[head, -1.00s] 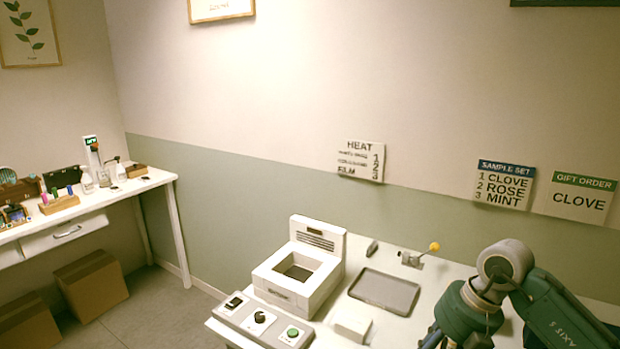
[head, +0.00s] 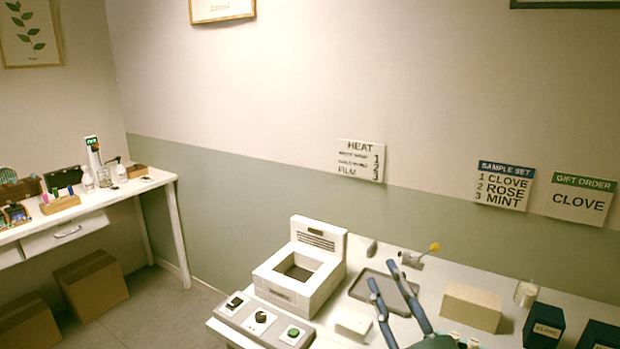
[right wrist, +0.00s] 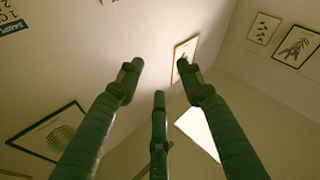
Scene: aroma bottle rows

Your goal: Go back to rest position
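My right gripper (head: 383,277) shows at the bottom of the head view, its fingers pointing up over the grey tray (head: 412,299) on the white workbench. Its fingers are spread apart with nothing between them. In the right wrist view the same gripper (right wrist: 160,72) has its three fingers apart and empty, against the walls and framed pictures. My left gripper is in neither view.
A white heating machine (head: 303,265) with a control panel (head: 262,320) stands left of the tray. A beige block (head: 472,306), a glass jar (head: 525,293) and dark blue boxes (head: 544,326) stand to the right. A side table (head: 100,203) is far left.

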